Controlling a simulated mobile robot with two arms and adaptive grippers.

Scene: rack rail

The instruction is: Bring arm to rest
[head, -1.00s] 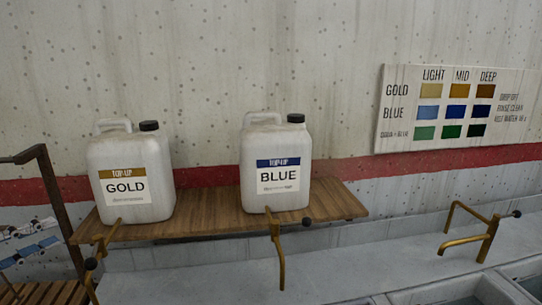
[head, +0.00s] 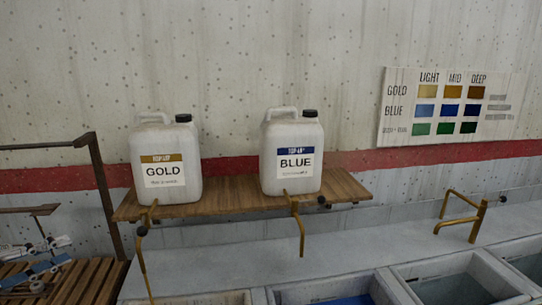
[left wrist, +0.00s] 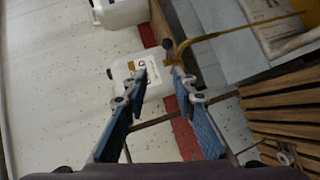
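My left gripper (head: 66,250) shows at the lower left of the head view, over a slatted wooden rack (head: 92,282). In the left wrist view its two blue-padded fingers (left wrist: 158,76) stand apart with nothing held between them. The white GOLD jug (left wrist: 122,70) shows beyond the fingertips there, partly hidden by one finger. My right gripper and arm are in neither view.
The GOLD jug (head: 165,185) and BLUE jug (head: 292,160) stand upright on a wooden shelf (head: 232,196). Brass taps (head: 300,232) project below it, above basins (head: 455,290). A dark metal frame (head: 104,190) rises beside my left gripper. A colour chart (head: 447,107) hangs on the wall.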

